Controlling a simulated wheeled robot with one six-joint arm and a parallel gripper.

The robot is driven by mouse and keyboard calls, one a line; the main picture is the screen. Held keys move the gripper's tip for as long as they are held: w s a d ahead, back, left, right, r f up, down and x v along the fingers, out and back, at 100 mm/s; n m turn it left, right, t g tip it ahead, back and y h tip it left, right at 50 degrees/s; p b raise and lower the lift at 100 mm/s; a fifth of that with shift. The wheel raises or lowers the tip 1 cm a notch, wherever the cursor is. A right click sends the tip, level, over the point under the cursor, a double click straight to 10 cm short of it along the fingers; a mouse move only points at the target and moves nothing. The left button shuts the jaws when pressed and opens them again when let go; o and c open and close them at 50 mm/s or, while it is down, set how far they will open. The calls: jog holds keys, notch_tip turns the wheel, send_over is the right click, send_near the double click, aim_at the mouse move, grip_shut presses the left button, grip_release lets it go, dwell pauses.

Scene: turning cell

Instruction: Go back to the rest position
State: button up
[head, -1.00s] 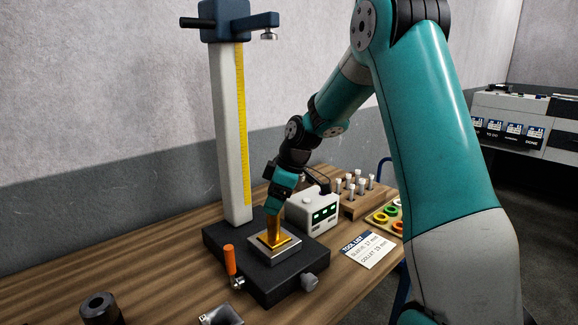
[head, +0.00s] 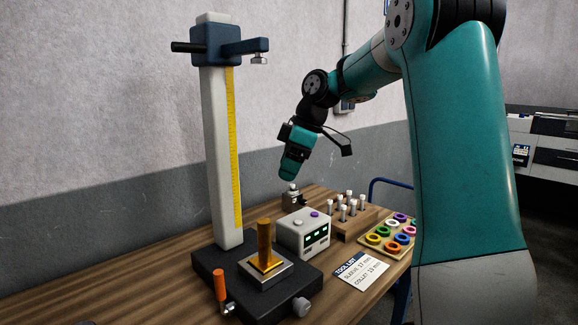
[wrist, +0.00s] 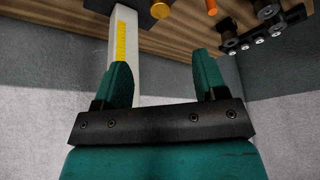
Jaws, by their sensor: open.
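My gripper (head: 291,170) is raised above the back of the wooden bench, near the wall, pointing down. In the wrist view my gripper (wrist: 160,75) has its two green fingers wide apart with nothing between them. A brass cylinder with a flange (head: 265,245) stands upright on the steel plate (head: 282,272) of the black gauge base (head: 235,262). My gripper is apart from it, up and to the right in the head view.
The gauge's tall column (head: 222,150) with its yellow scale stands left of my gripper, its blue head (head: 215,45) on top. A white display box (head: 303,238), a peg rack (head: 352,222), a tray of coloured rings (head: 375,245) and a tool list card (head: 360,273) sit on the bench.

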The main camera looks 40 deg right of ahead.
dwell(0.3)
jog(key=s+a+g, duration=0.1)
jog(key=s+a, duration=0.3)
jog(key=a, duration=0.9)
jog(key=s+a+f+m+g, duration=0.1)
jog(key=s+a+f, duration=0.2)
jog(key=s+a, duration=0.4)
jog(key=s+a+f+m+g, duration=0.1)
jog(key=s+a+f, duration=0.3)
jog(key=s+a, duration=0.4)
jog(key=s, duration=0.5)
jog(key=shift+a+f+y, duration=0.25)
jog(key=shift+y, duration=0.15)
